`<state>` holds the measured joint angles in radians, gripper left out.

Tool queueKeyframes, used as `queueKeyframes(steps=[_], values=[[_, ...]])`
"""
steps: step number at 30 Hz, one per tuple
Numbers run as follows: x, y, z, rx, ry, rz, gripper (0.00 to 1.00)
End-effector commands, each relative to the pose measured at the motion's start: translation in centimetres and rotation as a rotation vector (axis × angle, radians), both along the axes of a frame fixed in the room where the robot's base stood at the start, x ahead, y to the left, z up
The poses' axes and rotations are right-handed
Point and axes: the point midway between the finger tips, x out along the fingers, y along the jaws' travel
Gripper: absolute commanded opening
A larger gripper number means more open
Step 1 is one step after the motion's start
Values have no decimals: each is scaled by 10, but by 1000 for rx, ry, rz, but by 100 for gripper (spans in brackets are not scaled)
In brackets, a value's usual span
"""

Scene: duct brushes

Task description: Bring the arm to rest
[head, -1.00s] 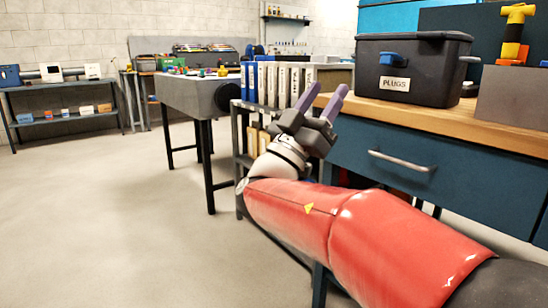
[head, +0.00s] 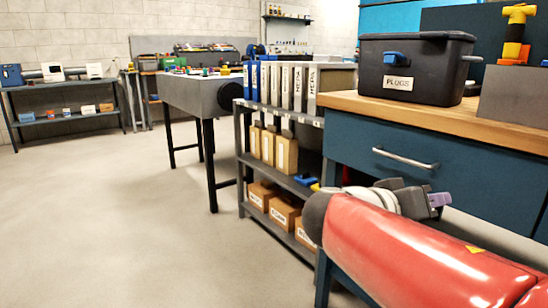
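My red arm reaches in from the lower right of the head view. My gripper (head: 436,203) is folded back beside the blue drawer front of the workbench, pointing right. Its purple fingertips show at its right end. From this side I cannot see the gap between the fingers, and nothing is seen held in them.
The workbench (head: 350,101) has a wooden top with a black PLUGS box (head: 414,72) on it. A grey shelf rack (head: 242,165) with binders and cardboard boxes stands left of it. A grey duct table (head: 184,92) is farther back. The floor (head: 110,220) at left is clear.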

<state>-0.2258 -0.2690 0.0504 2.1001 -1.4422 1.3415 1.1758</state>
Motion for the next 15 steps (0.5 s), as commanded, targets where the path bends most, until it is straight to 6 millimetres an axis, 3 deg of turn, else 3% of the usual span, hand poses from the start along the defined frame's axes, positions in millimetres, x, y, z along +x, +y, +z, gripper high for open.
queueKeyframes(steps=[1, 4, 9, 15], values=[[-20, -8, -23, 81, 94, -2, 45], [-53, -9, -71, 258, 279, 41, 45], [-102, 19, -137, 548, 477, 205, 45], [-131, 61, -176, 774, 528, 422, 45]])
